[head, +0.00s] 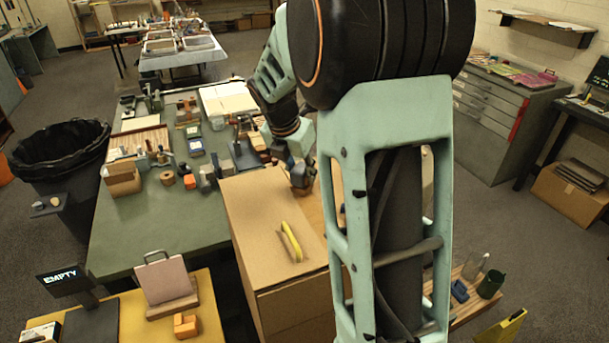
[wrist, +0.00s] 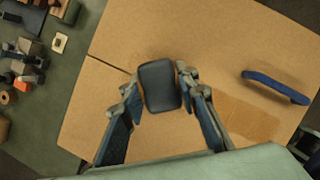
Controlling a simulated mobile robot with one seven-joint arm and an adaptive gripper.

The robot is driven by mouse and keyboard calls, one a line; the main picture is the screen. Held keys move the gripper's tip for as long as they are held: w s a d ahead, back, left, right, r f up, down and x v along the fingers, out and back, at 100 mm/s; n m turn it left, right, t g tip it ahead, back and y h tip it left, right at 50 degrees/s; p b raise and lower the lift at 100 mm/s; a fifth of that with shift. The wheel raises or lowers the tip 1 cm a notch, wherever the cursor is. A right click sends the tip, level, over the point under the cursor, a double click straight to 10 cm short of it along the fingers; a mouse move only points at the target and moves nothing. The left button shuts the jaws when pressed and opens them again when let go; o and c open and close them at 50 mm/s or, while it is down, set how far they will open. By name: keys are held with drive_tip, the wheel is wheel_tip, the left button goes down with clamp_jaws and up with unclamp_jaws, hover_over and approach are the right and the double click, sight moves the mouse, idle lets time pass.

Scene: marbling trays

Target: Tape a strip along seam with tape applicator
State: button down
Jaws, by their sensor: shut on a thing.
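A large cardboard box (head: 262,208) stands in front of the green bench. In the wrist view its top (wrist: 200,35) fills most of the picture, and a thin dark seam (wrist: 107,64) runs in from its left edge. My gripper (wrist: 160,90) is over the box top, its fingers shut on a dark, rounded block, apparently the tape applicator (wrist: 159,86). Its underside and any contact with the cardboard are hidden. A slightly darker strip (wrist: 248,118) lies roughly in line with the seam; I cannot tell if it is tape. In the head view my gripper (head: 301,178) is at the box's far end.
A curved handle-like piece lies on the box, yellow in the head view (head: 291,241); a similar blue piece shows in the wrist view (wrist: 275,87). The green bench (head: 190,225) holds several tools behind. A yellow table (head: 210,305) with a stand is front left.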

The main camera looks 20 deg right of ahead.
drive_tip(key=shift+w+f, duration=0.15)
drive_tip(key=shift+w, duration=3.2)
wheel_tip(320, 180, up, 6)
wheel_tip(320, 180, up, 3)
drive_tip(key=shift+r, duration=0.1)
drive_tip(key=shift+f, duration=0.25)
drive_tip(key=shift+f+b, duration=1.2)
drive_tip(key=shift+f, duration=2.25)
